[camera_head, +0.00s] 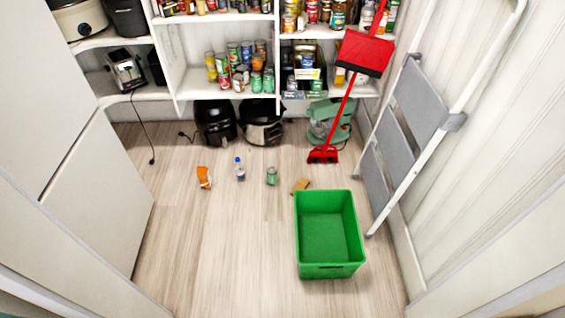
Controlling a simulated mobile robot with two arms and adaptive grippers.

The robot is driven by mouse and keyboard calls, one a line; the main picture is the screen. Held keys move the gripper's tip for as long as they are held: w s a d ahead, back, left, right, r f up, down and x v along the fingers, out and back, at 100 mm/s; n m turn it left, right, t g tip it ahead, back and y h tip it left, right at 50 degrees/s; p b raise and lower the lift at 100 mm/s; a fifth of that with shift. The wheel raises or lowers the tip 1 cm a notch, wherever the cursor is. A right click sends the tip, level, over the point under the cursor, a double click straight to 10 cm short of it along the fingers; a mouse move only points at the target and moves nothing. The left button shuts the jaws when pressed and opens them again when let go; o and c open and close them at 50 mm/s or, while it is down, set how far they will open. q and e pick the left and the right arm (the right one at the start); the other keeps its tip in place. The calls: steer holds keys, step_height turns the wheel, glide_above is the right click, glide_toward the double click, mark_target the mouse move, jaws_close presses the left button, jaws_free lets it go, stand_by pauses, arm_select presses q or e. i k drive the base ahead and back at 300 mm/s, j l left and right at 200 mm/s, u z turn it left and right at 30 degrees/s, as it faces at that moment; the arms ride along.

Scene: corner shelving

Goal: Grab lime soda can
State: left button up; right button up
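A small green can with a pale top (271,176) stands upright on the wood floor, left of the green crate; its label is too small to read. Similar green cans (262,82) stand among other cans on the middle shelf. Neither of my grippers is in view.
An empty green crate (330,270) sits on the floor. A water bottle (240,171), an orange packet (204,177) and a small tan item (300,186) are near the can. Black appliances (214,124), a red broom (345,105) and a stepladder (405,140) stand behind and right. The front-left floor is clear.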

mark_target(272, 173)
steer(key=i+j+z, duration=0.6)
steer(key=i+j, duration=0.15)
steer(key=j, duration=0.2)
steer(key=i+j+z, duration=0.25)
steer(key=j, duration=0.15)
steer(key=i+j+z, duration=0.2)
steer(key=j, duration=0.2)
steer(key=j+z, duration=0.2)
steer(key=j, duration=0.2)
steer(key=i, duration=0.05)
